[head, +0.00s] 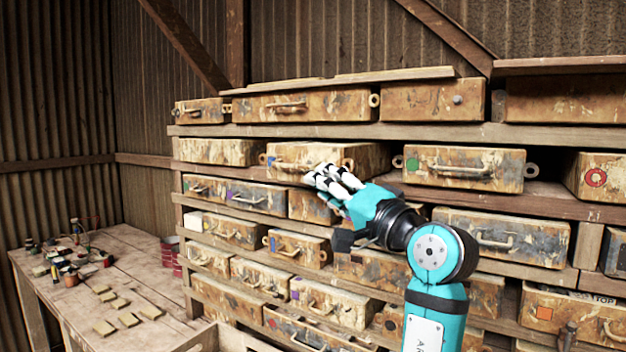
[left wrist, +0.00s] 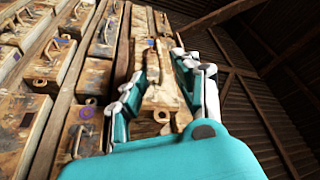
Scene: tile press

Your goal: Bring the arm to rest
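My left arm, teal and black, reaches up in front of the drawer rack in the head view. Its gripper (head: 328,182), with white and black fingers, is just in front of a worn yellow-brown drawer (head: 345,155) with a blue mark and a metal handle. In the left wrist view the fingers of this gripper (left wrist: 163,85) are spread apart, with a drawer (left wrist: 160,97) showing in the gap. I see nothing held between them. Whether a fingertip touches the drawer I cannot tell. My right gripper is in neither view.
The rack's drawers, including one with a green dot (head: 465,168), crowd around the hand; some stick out past the shelf edges (head: 560,203). A wooden workbench (head: 125,260) with small tiles and bottles stands at the left. Red cans (head: 168,252) stand beside the rack.

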